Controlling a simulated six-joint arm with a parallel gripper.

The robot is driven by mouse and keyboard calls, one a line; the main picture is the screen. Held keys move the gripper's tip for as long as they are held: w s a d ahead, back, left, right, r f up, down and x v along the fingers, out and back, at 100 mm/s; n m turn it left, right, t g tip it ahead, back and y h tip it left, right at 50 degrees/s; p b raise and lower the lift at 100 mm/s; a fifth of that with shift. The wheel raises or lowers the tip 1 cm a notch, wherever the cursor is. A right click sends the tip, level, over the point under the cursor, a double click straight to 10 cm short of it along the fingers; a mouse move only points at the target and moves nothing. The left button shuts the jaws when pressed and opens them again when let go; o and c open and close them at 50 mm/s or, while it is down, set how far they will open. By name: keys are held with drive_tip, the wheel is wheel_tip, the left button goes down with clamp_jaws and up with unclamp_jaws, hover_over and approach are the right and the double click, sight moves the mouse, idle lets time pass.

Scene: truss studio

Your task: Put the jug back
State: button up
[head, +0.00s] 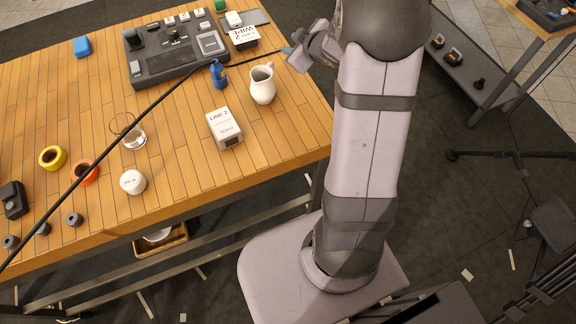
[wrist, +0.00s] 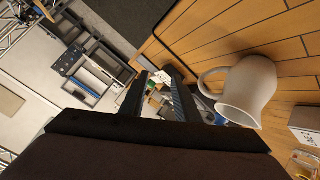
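The white jug (head: 262,84) stands upright on the wooden table near its right edge, with its handle toward the upper right. In the wrist view the jug (wrist: 250,88) is at the right, its handle facing the fingers. My gripper (head: 289,51) is above and to the right of the jug in the head view, partly hidden by my arm. In the wrist view the two fingers (wrist: 160,95) are apart with nothing between them. The jug lies outside the fingers, to their right, and no contact shows.
A blue bottle (head: 219,75) and a white LINE 2 box (head: 224,128) stand close to the jug. A dark control panel (head: 172,52) lies behind. A glass (head: 133,137), a white round container (head: 132,182) and tape rolls are farther left. A thin dark cable or pole crosses the head view.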

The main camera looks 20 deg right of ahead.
drive_tip(key=s+a+f+m+g, duration=0.1)
drive_tip(key=s, duration=0.3)
drive_tip(key=s+a+f+m+g+h, duration=0.1)
drive_tip(key=s+a+m+g, duration=0.1)
drive_tip(key=s, duration=0.2)
drive_tip(key=s+a+f+m+g+h, duration=0.1)
drive_tip(key=s+a+g, duration=0.1)
drive_tip(key=s, duration=0.2)
drive_tip(key=shift+s+f+m, duration=0.1)
drive_tip(key=shift+s+m, duration=0.2)
drive_tip(key=s+a+f+m+g+y, duration=0.1)
drive_tip(key=s+a+g, duration=0.2)
drive_tip(key=s, duration=0.6)
drive_tip(key=s+a+f+m+g+y, duration=0.1)
drive_tip(key=s+a+g, duration=0.2)
drive_tip(key=s+a, duration=0.4)
drive_tip(key=s, duration=0.3)
drive_tip(key=shift+s+a+f, duration=0.2)
drive_tip(key=shift+f, duration=0.2)
